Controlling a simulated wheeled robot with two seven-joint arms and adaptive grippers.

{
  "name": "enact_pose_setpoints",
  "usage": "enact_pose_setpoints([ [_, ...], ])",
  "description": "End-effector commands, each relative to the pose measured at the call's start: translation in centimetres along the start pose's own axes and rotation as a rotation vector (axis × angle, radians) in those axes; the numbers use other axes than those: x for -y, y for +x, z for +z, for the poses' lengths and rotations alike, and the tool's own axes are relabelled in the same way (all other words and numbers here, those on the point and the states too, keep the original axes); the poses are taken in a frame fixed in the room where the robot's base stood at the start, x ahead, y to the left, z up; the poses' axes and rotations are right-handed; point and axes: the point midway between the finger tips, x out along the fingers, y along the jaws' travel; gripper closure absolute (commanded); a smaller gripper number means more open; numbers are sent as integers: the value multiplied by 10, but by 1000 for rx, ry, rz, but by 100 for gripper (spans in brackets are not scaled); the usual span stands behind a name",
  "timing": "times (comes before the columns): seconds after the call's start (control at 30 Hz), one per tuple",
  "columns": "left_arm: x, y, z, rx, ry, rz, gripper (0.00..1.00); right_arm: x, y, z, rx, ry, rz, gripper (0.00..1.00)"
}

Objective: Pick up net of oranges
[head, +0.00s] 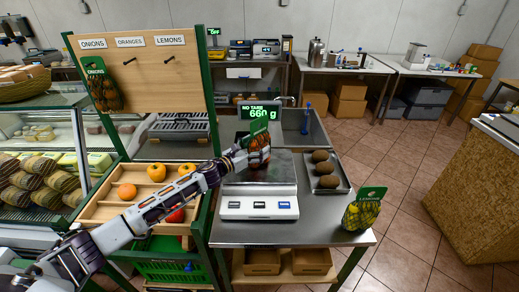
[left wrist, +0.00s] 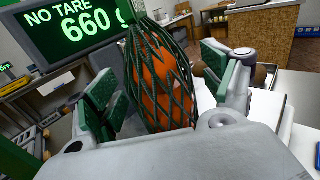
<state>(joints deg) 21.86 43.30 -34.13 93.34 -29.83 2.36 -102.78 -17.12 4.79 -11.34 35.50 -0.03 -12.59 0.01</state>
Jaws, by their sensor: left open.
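The net of oranges (head: 259,150), a dark green mesh with orange fruit and a green label, stands upright on the scale (head: 259,205). The scale display (head: 258,110) reads NO TARE 660 g. My left gripper (head: 244,156) is at the net, its arm reaching in from the left. In the left wrist view the net (left wrist: 160,85) is between the two green-padded fingers, which are apart on either side of it. The gripper hides part of the net's lower end. My right gripper is not in view.
A net of lemons (head: 362,211) stands at the counter's right front corner. A tray (head: 340,187) with brown round items lies right of the scale. A net of onions (head: 103,88) hangs on the pegboard (head: 155,85). A produce crate (head: 95,212) is below my left arm.

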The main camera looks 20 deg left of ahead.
Motion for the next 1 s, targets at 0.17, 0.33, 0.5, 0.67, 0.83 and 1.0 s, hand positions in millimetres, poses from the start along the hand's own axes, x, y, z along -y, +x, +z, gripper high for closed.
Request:
enact_pose_setpoints([
  [0.17, 0, 14, 1, 1, -1, 0, 18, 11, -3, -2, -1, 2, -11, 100],
  [0.33, 0, 18, 0, 0, 0, 0, 18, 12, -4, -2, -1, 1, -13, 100],
  [0.5, 0, 19, 0, 0, 0, 0, 18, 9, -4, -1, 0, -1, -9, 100],
  [0.67, 0, 18, 0, 0, 0, 0, 18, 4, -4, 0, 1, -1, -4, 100],
  [0.83, 0, 18, 0, 0, 0, 0, 24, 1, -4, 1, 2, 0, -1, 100],
  [1.0, 0, 18, 0, 0, 0, 0, 46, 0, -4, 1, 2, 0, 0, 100],
])
